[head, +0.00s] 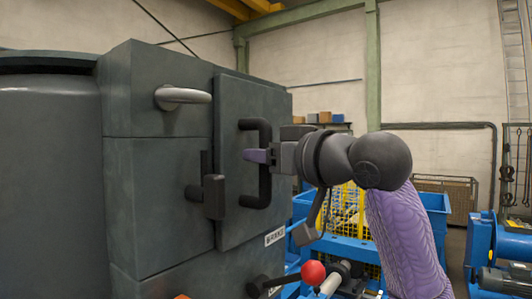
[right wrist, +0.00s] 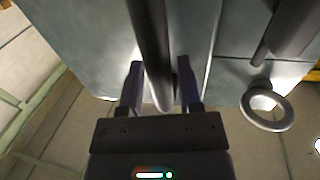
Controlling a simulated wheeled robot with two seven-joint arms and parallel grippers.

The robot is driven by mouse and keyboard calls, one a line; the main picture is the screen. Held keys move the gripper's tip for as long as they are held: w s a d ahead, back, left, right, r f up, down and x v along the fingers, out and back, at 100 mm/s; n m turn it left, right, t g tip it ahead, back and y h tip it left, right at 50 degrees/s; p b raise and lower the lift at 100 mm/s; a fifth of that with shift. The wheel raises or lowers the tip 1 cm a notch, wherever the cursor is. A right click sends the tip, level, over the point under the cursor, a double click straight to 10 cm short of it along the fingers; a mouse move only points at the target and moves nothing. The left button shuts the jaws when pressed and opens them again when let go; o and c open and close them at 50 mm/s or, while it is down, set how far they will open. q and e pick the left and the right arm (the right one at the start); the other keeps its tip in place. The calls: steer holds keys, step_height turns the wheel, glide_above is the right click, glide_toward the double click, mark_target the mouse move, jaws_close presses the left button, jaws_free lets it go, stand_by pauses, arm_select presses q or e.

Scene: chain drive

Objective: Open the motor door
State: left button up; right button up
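The motor door (head: 234,110) is a dark grey panel on the grey machine housing, with a black bar handle (head: 265,190) standing upright on it. Its face stands a little proud of the housing; I cannot tell whether it is ajar. My right gripper (head: 256,156) reaches the handle from the right. In the right wrist view, my right gripper (right wrist: 160,88) has one finger on each side of the dark handle bar (right wrist: 150,40), with a gap visible beside it. The fingers are open around the bar. My left gripper is not in view.
A black latch lever (head: 213,195) sits left of the door, below a silver handle (head: 182,97). A red-knobbed lever (head: 313,272) stands below my right wrist. Blue machinery (head: 500,260) and a yellow mesh guard (head: 348,208) are at the right.

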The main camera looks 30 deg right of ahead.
jaws_close()
stand_by(1.1)
